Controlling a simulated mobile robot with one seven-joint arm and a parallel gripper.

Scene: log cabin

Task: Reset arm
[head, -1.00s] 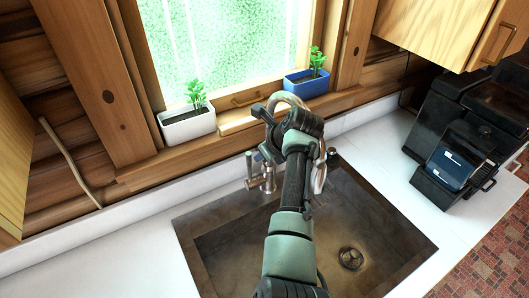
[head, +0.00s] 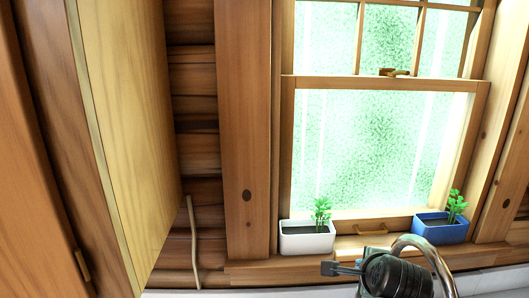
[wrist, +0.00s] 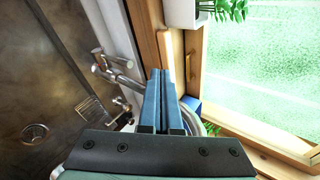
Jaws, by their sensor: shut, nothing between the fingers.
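My gripper (head: 340,268) is at the bottom of the head view, in front of the window sill and beside the curved metal faucet (head: 432,254). In the wrist view its two blue fingers (wrist: 160,72) are together, with nothing between them. They point toward the wooden window frame, and the faucet shows behind and beside them. Most of my arm is below the head view's lower edge.
A white planter (head: 307,242) and a blue planter (head: 440,230) stand on the sill below the window (head: 375,150). A wooden cabinet (head: 130,140) is at the left. The wrist view shows the dark sink (wrist: 60,80).

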